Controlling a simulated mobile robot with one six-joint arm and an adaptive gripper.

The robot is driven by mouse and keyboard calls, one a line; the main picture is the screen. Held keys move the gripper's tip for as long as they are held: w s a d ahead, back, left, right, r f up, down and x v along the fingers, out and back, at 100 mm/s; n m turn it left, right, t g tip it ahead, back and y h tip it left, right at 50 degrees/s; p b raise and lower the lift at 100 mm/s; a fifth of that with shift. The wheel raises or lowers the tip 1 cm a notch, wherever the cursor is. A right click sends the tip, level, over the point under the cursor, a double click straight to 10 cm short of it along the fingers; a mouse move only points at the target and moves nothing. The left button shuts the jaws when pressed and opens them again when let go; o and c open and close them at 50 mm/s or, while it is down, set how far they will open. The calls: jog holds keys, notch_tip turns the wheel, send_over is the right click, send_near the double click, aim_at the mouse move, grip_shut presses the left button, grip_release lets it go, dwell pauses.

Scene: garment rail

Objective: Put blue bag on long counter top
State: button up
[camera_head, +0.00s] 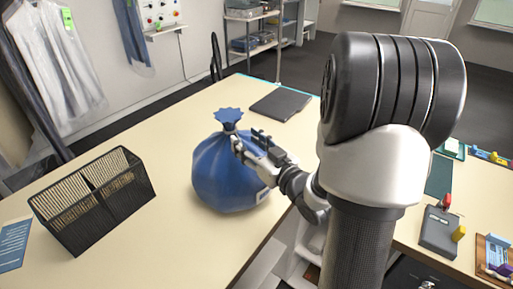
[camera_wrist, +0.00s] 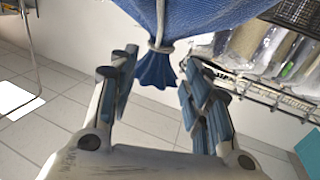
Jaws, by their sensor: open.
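The blue bag (camera_head: 225,180), tied at its neck with a frilled top, sits upright on the long cream counter top (camera_head: 160,235), close to its right edge. My gripper (camera_head: 249,141) is at the right side of the bag's neck, fingers apart. In the wrist view the bag (camera_wrist: 205,15) fills the top, with its pale tie and blue frill pointing down between the open fingers of my gripper (camera_wrist: 160,66). The fingers look clear of the frill on both sides. My arm hides part of the counter's right edge.
A black wire basket (camera_head: 95,200) stands on the counter to the left. A dark flat folder (camera_head: 280,104) lies at the far end. A blue card (camera_head: 14,245) is at far left. A second surface at right holds a grey device (camera_head: 440,230). Garments (camera_head: 55,60) hang behind.

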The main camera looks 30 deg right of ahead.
jog(key=s+b, duration=0.4)
jog(key=b, duration=0.4)
jog(key=shift+s+d+b, duration=0.1)
jog(key=shift+b, duration=0.3)
